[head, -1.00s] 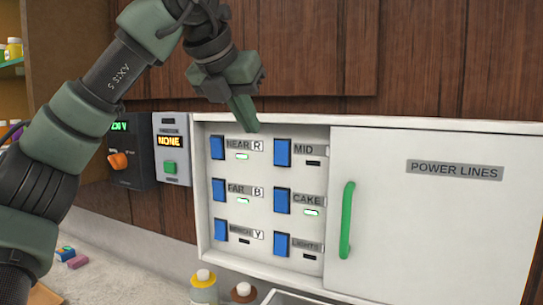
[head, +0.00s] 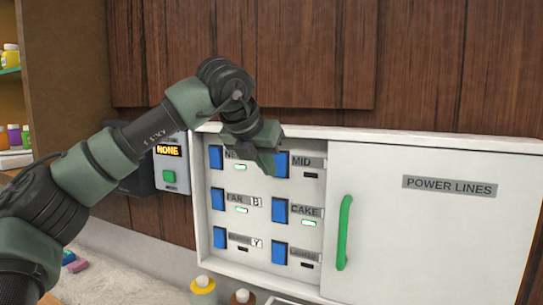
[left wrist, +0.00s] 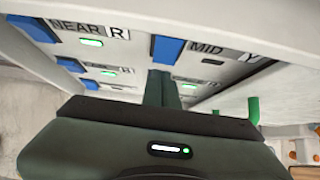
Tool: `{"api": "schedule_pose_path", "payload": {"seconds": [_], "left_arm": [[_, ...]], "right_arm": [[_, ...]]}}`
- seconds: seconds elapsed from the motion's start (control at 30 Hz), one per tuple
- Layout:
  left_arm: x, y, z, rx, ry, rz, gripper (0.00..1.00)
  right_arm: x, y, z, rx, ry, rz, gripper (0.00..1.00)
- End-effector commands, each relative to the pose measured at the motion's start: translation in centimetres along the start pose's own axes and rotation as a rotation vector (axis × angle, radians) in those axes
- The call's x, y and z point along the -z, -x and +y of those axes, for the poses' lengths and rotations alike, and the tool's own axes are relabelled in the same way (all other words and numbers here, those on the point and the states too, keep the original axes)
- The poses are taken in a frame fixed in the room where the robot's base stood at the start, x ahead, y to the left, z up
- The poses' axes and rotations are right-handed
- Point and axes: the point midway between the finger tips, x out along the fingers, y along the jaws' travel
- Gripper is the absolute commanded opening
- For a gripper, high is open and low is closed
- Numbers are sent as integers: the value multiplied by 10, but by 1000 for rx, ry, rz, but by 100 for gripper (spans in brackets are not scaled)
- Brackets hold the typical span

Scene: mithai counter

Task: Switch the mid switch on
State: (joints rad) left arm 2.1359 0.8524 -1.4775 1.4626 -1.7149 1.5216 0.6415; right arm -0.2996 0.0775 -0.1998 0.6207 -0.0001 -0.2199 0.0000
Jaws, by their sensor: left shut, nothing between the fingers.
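The mid switch (head: 283,165) is a blue rocker at the top of the right column in the white switch panel, beside the label MID. The small lamp (head: 311,176) under its label is dark. My left gripper (head: 268,166) is shut and empty, its fingertips at the left side of the mid switch and partly covering it. I cannot tell whether they touch. In the left wrist view the mid switch (left wrist: 167,49) shows just beyond the shut fingers (left wrist: 160,88). My right gripper is not in view.
The near switch (head: 216,157), fan switch (head: 218,198) and cake switch (head: 279,209) have lit green lamps. The panel door with a green handle (head: 344,232) stands to the right. A box reading NONE (head: 170,165) is at the left. Bottles (head: 203,291) stand below.

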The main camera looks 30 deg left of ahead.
Motion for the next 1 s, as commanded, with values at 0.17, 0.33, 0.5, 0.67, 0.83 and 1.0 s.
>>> {"api": "schedule_pose_path", "payload": {"seconds": [0.17, 0.33, 0.5, 0.67, 0.83, 1.0], "left_arm": [[-12, -11, 0, -1, -1, 1, 0], [-13, -16, 0, -1, -1, 0, 0], [-13, -16, 0, -1, -1, 0, 0], [-11, -18, 0, 0, -1, -9, 0], [-11, -25, 0, 1, -1, -62, 0], [-15, -20, 0, 0, -1, -58, 0]], "right_arm": [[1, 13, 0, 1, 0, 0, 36], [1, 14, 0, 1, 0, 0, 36], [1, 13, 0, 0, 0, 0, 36], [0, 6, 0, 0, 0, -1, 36], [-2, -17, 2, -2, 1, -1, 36], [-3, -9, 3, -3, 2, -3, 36]]}}
